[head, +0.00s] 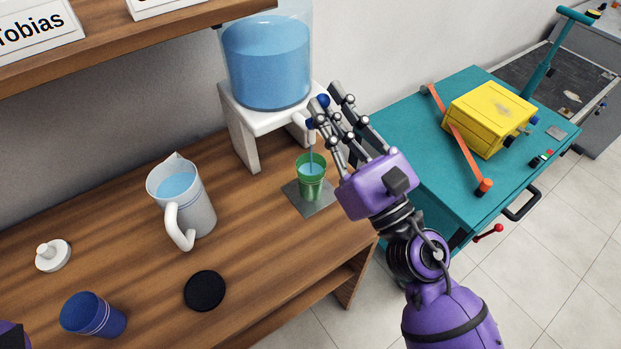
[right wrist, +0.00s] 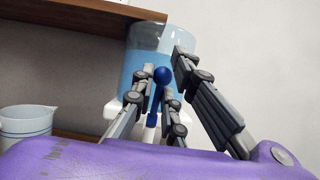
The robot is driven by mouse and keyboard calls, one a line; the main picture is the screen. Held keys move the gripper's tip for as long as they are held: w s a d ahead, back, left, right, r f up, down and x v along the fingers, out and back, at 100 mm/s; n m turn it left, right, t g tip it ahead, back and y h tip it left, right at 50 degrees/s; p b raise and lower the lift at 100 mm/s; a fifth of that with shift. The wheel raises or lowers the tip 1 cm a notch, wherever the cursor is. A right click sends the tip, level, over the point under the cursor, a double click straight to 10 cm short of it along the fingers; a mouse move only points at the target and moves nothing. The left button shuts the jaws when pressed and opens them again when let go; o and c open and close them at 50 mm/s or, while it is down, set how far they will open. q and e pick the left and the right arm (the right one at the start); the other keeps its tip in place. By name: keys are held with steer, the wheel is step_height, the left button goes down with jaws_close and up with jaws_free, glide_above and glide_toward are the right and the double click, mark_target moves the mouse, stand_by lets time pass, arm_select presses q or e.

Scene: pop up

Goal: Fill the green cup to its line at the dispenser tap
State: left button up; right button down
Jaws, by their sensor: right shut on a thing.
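The green cup (head: 311,184) stands upright on a grey square plate (head: 292,196) under the tap (head: 301,122) of the water dispenser (head: 266,62). A thin blue stream runs from the tap into the cup, and blue water shows inside it. I cannot tell where the water stands against the line. My right gripper (head: 331,101) is at the tap, with its fingers around the lever and its blue knob (head: 322,102). The right wrist view shows the blue lever (right wrist: 156,100) between the fingers (right wrist: 160,85).
A white pitcher (head: 190,208) with water, a blue cup (head: 92,315), a black disc (head: 205,291) and a white lid (head: 53,255) are on the wooden counter (head: 130,265). A shelf (head: 120,38) overhangs at the upper left. A teal cart (head: 400,126) with a yellow box (head: 488,118) stands at right.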

mark_target(319, 98)
steer(key=shift+w+a+r+p, duration=0.15)
steer(key=shift+w+r, duration=0.05)
steer(key=shift+w, duration=0.25)
steer(key=shift+w+a+r+p, duration=0.15)
steer(key=shift+w, duration=0.25)
arm_select(q)
steer(key=shift+w+r, duration=0.4)
steer(key=shift+r, duration=0.15)
arm_select(e)
steer(key=shift+w+a, duration=0.15)
steer(key=shift+w, duration=0.1)
steer(key=shift+w+a, duration=0.25)
steer(key=shift+w, duration=0.1)
steer(key=c, duration=1.7)
jaws_free()
steer(key=shift+f, duration=0.1)
arm_select(q)
steer(key=shift+w, duration=0.1)
arm_select(e)
steer(key=shift+s, duration=0.15)
steer(key=v, duration=1.1)
steer(key=shift+s+d+f, duration=0.2)
steer(key=shift+s+d, duration=0.05)
